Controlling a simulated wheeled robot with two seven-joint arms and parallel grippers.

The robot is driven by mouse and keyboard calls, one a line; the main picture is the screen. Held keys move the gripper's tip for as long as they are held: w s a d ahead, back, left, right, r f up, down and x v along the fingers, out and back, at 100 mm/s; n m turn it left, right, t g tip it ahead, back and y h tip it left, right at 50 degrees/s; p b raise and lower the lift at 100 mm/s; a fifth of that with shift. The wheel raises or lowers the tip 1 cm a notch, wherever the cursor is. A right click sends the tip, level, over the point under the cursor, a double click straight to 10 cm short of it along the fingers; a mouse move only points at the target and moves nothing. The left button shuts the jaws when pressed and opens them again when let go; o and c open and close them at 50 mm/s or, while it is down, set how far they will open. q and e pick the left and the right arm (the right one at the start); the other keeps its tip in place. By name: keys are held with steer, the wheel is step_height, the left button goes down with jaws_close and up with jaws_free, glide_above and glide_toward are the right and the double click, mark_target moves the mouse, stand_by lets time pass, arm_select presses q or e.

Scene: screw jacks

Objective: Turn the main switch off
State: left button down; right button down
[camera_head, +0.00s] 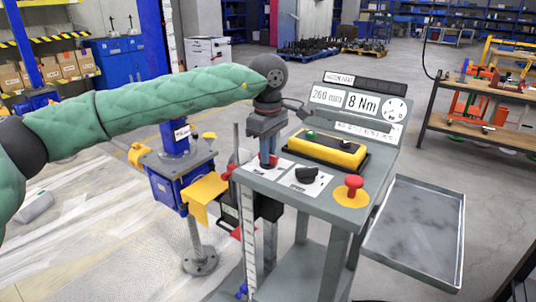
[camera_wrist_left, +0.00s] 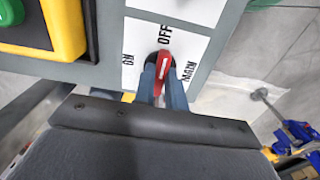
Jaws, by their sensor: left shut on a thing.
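The main switch (camera_wrist_left: 162,68) is a red handle with a white stripe, on a white plate (camera_wrist_left: 205,12) marked ON, OFF and MAIN. In the left wrist view the handle lies roughly lengthwise, and its striped end lies towards the OFF mark, slightly tilted. My left gripper (camera_wrist_left: 163,92) has one finger on each side of the handle and is shut on it. In the head view my left gripper (camera_head: 268,160) points down at the console (camera_head: 330,202), and its fingers hide most of the switch. My right gripper is in neither view.
Beside the switch are a black knob (camera_head: 307,174), a yellow box (camera_head: 327,151) with buttons and a red mushroom button (camera_head: 354,182). A display panel (camera_head: 357,103) stands behind. A grey tray (camera_head: 414,230) is on the right, and a blue screw jack (camera_head: 178,178) stands left.

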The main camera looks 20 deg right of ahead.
arm_select(q)
steer(key=shift+r, duration=0.15)
steer(key=c, duration=1.4)
jaws_free()
steer(key=shift+c, duration=0.2)
steer(key=shift+r+b, duration=0.35)
steer(key=shift+r, duration=3.45)
